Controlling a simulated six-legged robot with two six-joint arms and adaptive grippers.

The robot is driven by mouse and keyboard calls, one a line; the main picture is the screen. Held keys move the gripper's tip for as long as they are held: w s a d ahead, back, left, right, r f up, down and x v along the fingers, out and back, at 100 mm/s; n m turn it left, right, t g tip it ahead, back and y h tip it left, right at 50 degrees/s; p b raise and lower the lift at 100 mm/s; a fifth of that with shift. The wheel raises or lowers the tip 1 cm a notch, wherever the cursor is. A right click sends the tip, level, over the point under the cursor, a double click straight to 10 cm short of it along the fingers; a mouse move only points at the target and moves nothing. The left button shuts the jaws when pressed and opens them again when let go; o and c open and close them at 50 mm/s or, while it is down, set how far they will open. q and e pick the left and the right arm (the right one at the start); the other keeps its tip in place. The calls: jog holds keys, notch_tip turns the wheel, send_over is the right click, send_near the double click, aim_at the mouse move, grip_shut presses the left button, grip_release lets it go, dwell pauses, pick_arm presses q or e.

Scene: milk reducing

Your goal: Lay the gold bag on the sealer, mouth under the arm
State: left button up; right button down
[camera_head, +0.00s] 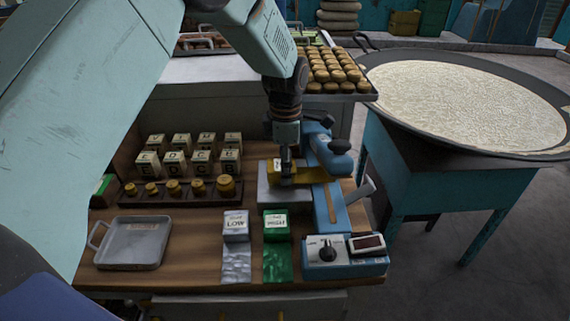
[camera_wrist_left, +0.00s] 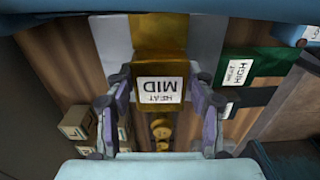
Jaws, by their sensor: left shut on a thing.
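The gold bag (camera_head: 311,175), labelled HEAT MID, is at the grey bed (camera_head: 275,196) of the blue sealer (camera_head: 331,212). My left gripper (camera_head: 287,178) points down and is shut on the bag's block-shaped body. In the left wrist view the gold bag (camera_wrist_left: 160,68) sits between the fingers of my left gripper (camera_wrist_left: 160,102), label facing the camera. Its flat gold mouth reaches right in the head view, toward the sealer's blue arm (camera_head: 327,155). I cannot tell whether the mouth is fully under the arm or the bag bears on the bed. My right gripper is out of view.
A silver LOW bag (camera_head: 235,226) and a green HIGH bag (camera_head: 277,226) lie in front of the sealer. A control box (camera_head: 345,255) stands at right front. A grey tray (camera_head: 132,244), lettered blocks (camera_head: 188,151) and gold weights (camera_head: 172,188) fill the left.

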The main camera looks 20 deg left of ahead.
pick_arm(q)
jog(key=shift+w+f, duration=0.1)
jog(key=shift+f, duration=0.1)
jog(key=shift+f, duration=0.15)
jog(key=shift+f, duration=0.15)
dwell(0.3)
jog(key=o, duration=1.3)
jog(key=shift+c, duration=0.2)
notch_tip(320, 180, up, 12)
jog(key=shift+d, duration=0.1)
